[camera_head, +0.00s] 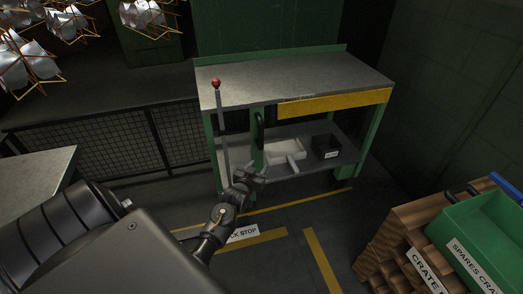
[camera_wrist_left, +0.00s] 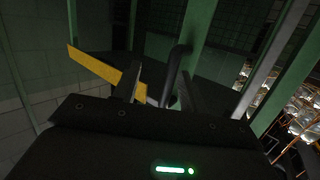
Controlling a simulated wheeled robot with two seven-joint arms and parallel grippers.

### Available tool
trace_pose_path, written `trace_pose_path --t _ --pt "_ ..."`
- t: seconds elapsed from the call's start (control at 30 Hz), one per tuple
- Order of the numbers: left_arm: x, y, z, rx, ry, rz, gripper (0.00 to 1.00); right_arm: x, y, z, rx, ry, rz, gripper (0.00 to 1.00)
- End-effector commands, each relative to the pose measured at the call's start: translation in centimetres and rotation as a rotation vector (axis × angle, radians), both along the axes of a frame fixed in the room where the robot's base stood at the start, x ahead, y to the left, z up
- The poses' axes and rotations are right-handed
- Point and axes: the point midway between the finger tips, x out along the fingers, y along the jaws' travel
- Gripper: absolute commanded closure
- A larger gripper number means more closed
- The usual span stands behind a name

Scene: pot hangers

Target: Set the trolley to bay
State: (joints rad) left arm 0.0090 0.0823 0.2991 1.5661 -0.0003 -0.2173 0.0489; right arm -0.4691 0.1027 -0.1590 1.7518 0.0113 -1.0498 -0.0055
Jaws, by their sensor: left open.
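The trolley (camera_head: 290,82) in the head view has a grey top, green legs, a yellow front panel (camera_head: 335,103) and a lower shelf. A black upright handle (camera_head: 259,131) is on its front left leg. A thin lever with a red knob (camera_head: 216,84) rises at its left end. The bay shows as yellow floor lines (camera_head: 324,262), with a partly hidden floor label reading "CK STOP" (camera_head: 243,233). My left gripper (camera_head: 254,172) is open, just below the handle. In the left wrist view the handle (camera_wrist_left: 175,72) appears between the open fingers; contact is unclear.
A white tray (camera_head: 287,150) and a black box (camera_head: 325,147) are on the lower shelf. Wooden crates (camera_head: 405,235) and a green spares crate (camera_head: 485,235) stand at the right. A mesh rail (camera_head: 100,150) runs behind at the left. A grey table (camera_head: 35,185) is at the left edge.

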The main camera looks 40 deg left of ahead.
Motion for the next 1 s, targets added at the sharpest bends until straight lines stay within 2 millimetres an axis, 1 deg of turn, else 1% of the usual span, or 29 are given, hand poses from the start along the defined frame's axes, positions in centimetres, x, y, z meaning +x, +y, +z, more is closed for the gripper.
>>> trace_pose_path --t 0.03,0.1,0.13,0.2,0.27,0.4,0.53,0.8,1.0 --pt "0.5 1.1 1.2 0.012 -0.063 0.020 0.57 0.4 0.0 -0.4 0.001 -0.010 -0.001 0.64" --pt "0.8 2.1 3.8 0.024 -0.126 0.042 0.57 0.7 0.1 0.4 0.002 -0.016 -0.003 0.64" --pt "0.8 2.5 4.6 0.028 -0.146 0.048 0.57 0.7 0.1 0.8 0.002 -0.017 -0.003 0.64" --pt "0.8 2.9 5.9 0.035 -0.175 0.059 0.57 0.9 -0.1 1.4 0.002 -0.020 -0.004 0.64" --pt "0.8 3.2 6.5 0.037 -0.186 0.063 0.57 0.9 -0.2 1.7 0.002 -0.020 -0.004 0.64" --pt "1.0 3.3 6.8 0.037 -0.191 0.064 0.57 0.9 -0.2 1.9 0.002 -0.021 -0.004 0.64" --pt "2.2 3.7 6.8 0.038 -0.190 0.064 0.57 1.0 -0.2 2.2 0.001 -0.024 -0.004 0.64" --pt "6.9 5.5 6.7 0.037 -0.189 0.064 0.57 1.1 -0.1 3.3 0.002 -0.031 -0.006 0.64" --pt "9.6 6.6 6.7 0.038 -0.188 0.063 0.57 1.1 -0.1 4.2 0.003 -0.034 -0.007 0.64"
